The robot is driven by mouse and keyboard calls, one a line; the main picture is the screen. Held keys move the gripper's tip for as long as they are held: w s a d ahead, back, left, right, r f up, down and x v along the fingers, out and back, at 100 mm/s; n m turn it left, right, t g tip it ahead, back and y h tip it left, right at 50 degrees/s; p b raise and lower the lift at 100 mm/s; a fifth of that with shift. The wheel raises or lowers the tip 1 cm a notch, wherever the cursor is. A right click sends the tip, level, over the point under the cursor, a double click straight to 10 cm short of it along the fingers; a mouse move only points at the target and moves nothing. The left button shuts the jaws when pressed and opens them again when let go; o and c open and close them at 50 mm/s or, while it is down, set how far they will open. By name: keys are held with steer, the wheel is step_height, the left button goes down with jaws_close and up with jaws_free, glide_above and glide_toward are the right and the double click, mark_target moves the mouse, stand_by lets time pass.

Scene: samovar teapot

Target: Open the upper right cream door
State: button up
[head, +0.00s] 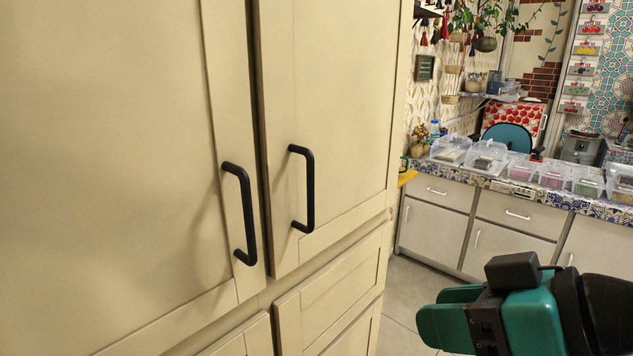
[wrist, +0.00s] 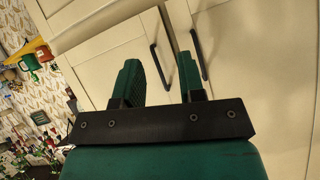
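The upper right cream door (head: 340,90) is shut and stands beside the upper left cream door (head: 110,130), with a dark narrow gap between them. Its black bar handle (head: 310,190) is upright near its left edge. My gripper (head: 430,308) is at the lower right in the head view, apart from the door and pointing left. Its two green fingers are spread with nothing between them. The wrist view appears turned over; there the right door's handle (wrist: 160,67) shows between and beyond the fingers (wrist: 162,75).
The left door has a similar black handle (head: 242,213). Smaller cream fronts (head: 335,295) lie below the doors. A tiled counter (head: 510,185) with clear boxes stands back right. Bare floor (head: 405,290) lies between cabinet and counter.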

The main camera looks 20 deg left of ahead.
steer(key=w+a+r+t+y, duration=0.4)
steer(key=a+t, duration=0.1)
steer(key=t+p, duration=0.1)
steer(key=p, duration=1.2)
glide_toward(313, 186)
steer(key=x, duration=0.9)
steer(key=shift+w+a+r, duration=0.1)
steer(key=shift+a+r, duration=0.05)
steer(key=shift+a, duration=0.15)
steer(key=shift+w+a, duration=0.3)
steer(key=shift+a, duration=0.05)
jaws_close()
